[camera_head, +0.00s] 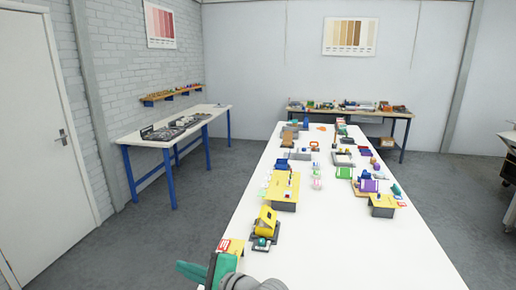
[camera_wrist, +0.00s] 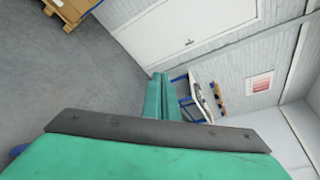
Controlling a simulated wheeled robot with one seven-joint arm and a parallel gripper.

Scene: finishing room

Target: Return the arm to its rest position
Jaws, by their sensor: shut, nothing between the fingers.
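My gripper (camera_head: 192,271) is at the bottom of the head view, off the near left edge of the long white table (camera_head: 340,250). Its teal fingers point left, over the floor. Part of my grey arm shows beside it at the bottom edge; the rest of the arm is out of view. In the wrist view my gripper (camera_wrist: 160,97) has its two teal fingers together, with nothing between them. The wrist is tilted, so the room appears slanted there.
The table carries several small items, including a yellow stand (camera_head: 284,187) and a yellow piece (camera_head: 267,219). A red-and-white card (camera_head: 231,246) is close behind my gripper. A blue-legged bench (camera_head: 174,138) stands left, with clear floor between. A wooden pallet (camera_wrist: 70,12) shows in the wrist view.

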